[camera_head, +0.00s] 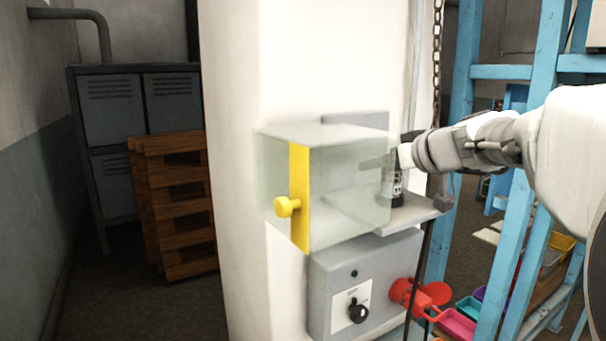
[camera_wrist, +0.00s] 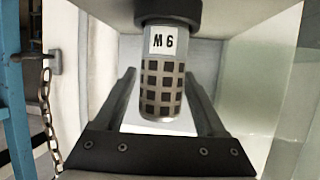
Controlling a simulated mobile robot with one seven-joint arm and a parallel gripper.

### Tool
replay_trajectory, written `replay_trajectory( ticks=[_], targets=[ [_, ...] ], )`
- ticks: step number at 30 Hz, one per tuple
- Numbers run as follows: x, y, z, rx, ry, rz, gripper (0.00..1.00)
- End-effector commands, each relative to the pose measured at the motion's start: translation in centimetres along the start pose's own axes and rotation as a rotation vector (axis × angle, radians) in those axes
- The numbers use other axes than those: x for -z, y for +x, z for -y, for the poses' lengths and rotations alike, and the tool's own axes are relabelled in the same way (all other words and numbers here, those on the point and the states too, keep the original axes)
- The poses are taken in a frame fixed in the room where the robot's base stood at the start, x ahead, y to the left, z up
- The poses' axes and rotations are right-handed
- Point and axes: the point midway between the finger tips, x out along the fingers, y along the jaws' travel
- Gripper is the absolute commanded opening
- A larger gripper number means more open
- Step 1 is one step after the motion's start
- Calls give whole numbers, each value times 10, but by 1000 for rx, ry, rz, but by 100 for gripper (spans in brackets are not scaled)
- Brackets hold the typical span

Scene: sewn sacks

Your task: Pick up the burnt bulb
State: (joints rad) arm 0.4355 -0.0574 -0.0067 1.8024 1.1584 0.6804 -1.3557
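In the head view the labelled piece (camera_head: 397,188) stands upright on a grey shelf (camera_head: 412,212), partly hidden by my arm and a clear cover. My gripper (camera_wrist: 160,76) is open, with one finger on each side of the cylinder and visible gaps. In the head view my gripper (camera_head: 382,162) shows dimly behind the cover.
The clear cover (camera_head: 345,190) with a yellow strip and knob (camera_head: 287,207) stands left of my gripper. Below is a grey control box (camera_head: 335,285) with a black dial and a red fitting (camera_head: 420,295). A chain (camera_head: 437,60) hangs at right, near blue racking (camera_head: 535,130).

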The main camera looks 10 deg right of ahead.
Motion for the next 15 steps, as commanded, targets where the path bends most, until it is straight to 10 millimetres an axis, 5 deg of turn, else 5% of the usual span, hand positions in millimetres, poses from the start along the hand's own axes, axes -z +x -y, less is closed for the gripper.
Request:
replay_trajectory(
  ticks=[1,11,15],
  targets=[
    [0,0,0,0,0,0,62],
    [0,0,0,0,0,0,3],
    [0,0,0,0,0,-1,0]
  ],
)
